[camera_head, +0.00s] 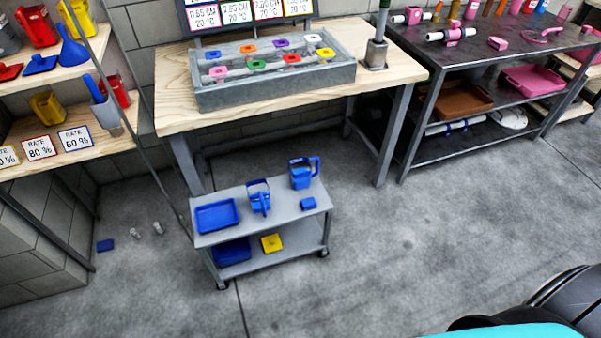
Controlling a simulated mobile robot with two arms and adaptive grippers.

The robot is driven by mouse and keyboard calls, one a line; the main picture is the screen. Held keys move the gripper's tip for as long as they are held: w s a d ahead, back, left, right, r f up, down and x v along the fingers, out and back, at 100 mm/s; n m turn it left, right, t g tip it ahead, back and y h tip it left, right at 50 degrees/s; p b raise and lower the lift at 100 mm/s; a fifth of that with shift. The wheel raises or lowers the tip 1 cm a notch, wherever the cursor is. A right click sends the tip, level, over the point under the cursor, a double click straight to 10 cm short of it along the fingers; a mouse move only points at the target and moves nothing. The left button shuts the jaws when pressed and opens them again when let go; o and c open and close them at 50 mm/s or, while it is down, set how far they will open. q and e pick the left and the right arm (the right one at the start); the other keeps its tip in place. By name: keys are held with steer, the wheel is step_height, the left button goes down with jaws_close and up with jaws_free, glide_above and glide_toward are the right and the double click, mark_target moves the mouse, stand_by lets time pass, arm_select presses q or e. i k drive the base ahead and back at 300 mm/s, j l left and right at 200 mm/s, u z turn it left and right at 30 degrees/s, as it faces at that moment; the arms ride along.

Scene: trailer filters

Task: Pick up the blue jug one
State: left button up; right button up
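A blue jug (303,174) with a handle on its right side stands upright on the top shelf of the small grey cart (282,210), at the back right corner. A second blue item (259,198) with an upright frame stands to its left; its exact shape is too small to tell. A small blue block (308,203) lies in front of the jug. A blue tray (217,215) lies at the cart's left end. Neither of my grippers is in view, and nothing touches the jug.
The cart's lower shelf holds a blue tray (232,251) and a yellow piece (271,243). A wooden workbench (390,75) stands behind the cart. A dark metal table (490,60) is at right, shelves at left. Small items lie on the floor at left. Floor right of the cart is clear.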

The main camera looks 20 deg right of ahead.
mark_target(257, 186)
steer(key=i+j+z, duration=0.1)
steer(key=j, duration=0.25)
steer(key=i+j+z, duration=0.25)
steer(key=i+j, duration=0.15)
steer(key=j, duration=0.35)
steer(key=i+j+z, duration=0.15)
steer(key=j, duration=0.25)
steer(key=i+j+z, duration=0.1)
steer(key=j, duration=0.3)
steer(key=i+j+z, duration=0.15)
steer(key=j, duration=0.3)
